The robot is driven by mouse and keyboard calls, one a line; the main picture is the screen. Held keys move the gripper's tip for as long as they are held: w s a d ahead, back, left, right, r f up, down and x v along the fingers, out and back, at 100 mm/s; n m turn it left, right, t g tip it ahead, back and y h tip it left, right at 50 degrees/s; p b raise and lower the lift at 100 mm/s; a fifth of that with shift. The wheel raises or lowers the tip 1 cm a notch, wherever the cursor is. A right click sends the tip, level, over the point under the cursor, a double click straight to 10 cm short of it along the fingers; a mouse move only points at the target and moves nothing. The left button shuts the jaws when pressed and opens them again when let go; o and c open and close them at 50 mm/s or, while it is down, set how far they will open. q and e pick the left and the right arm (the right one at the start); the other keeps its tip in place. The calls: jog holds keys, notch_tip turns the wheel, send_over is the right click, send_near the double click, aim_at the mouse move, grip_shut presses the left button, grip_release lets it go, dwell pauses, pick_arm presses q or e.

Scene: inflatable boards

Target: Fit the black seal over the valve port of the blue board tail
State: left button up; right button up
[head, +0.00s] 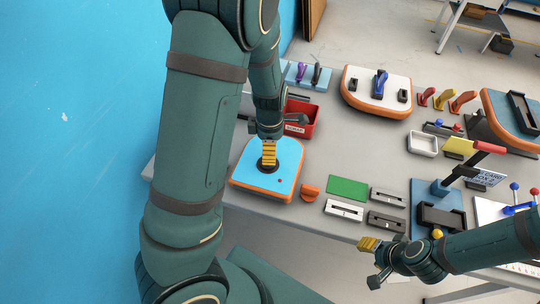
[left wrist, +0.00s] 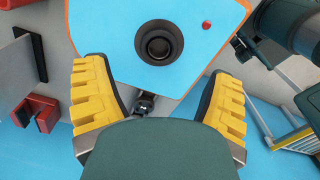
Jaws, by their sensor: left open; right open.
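The blue board tail (head: 250,172), with an orange and white edge, lies on the grey table; its blue face (left wrist: 110,25) fills the top of the left wrist view. A black ring (left wrist: 143,43), which looks like the seal, surrounds the dark valve port (left wrist: 159,46). I cannot tell seal from port rim for certain, or how firmly it sits. My left gripper (head: 269,153) is over the port; its yellow fingers (left wrist: 160,75) are wide apart with nothing between them, apart from the ring. My right gripper (head: 370,258) is open and empty by the table's front edge.
A red bin (head: 303,116) stands just behind the board tail. An orange block (head: 310,193), a green plate (head: 347,188) and slotted blocks (head: 344,209) lie to its right. Another white-and-orange board piece (head: 361,96) lies further back. A large blue surface (head: 75,120) fills the left.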

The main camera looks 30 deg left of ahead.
pick_arm(q)
notch_tip(320, 180, up, 5)
jog(key=shift+f, duration=0.1)
jog(key=shift+s, duration=0.1)
dwell(0.6)
